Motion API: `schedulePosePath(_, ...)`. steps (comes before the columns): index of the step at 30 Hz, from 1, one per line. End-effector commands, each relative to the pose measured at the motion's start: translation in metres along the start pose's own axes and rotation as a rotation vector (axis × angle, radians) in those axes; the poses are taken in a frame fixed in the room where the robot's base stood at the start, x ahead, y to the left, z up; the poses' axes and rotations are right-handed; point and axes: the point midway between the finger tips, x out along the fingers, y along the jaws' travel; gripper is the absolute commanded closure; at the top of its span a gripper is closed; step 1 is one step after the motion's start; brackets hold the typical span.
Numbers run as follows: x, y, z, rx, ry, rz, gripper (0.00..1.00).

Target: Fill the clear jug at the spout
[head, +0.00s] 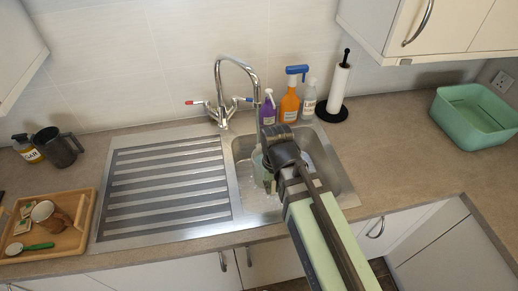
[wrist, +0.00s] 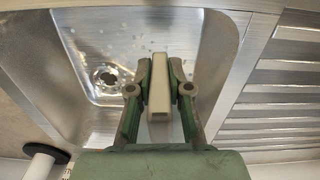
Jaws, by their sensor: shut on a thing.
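The clear jug (head: 258,166) is in the sink basin, mostly hidden behind my arm in the head view; a pale edge of it shows left of my gripper (head: 272,160). In the wrist view my gripper (wrist: 159,90) is shut on the jug's pale, block-like handle (wrist: 159,105). The jug's clear body is hard to make out there. The chrome tap (head: 237,64) arches over the basin, its spout end just above and left of my gripper. I cannot tell for sure whether water runs or how full the jug is.
The sink basin (head: 345,190) has a drain (wrist: 108,77) and scattered droplets. A ribbed drainboard (head: 170,180) lies left. Purple (head: 268,108), orange (head: 290,100) and clear (head: 309,98) bottles and a paper-roll holder (head: 337,88) stand behind. A green tub (head: 470,118) sits right.

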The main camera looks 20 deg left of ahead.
Motion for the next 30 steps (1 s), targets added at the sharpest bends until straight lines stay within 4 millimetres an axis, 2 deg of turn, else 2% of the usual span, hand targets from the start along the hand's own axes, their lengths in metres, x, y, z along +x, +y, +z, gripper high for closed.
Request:
schedulePosePath(5, -0.002, 0.000, 0.002, 0.000, 0.001, 0.000, 1.00)
schedulePosePath(13, -0.013, 0.000, 0.023, 0.000, 0.001, 0.000, 1.00)
schedulePosePath(15, -0.007, 0.000, 0.019, 0.000, 0.003, 0.000, 1.00)
schedulePosePath(30, -0.009, -0.001, 0.018, 0.000, 0.003, 0.000, 1.00)
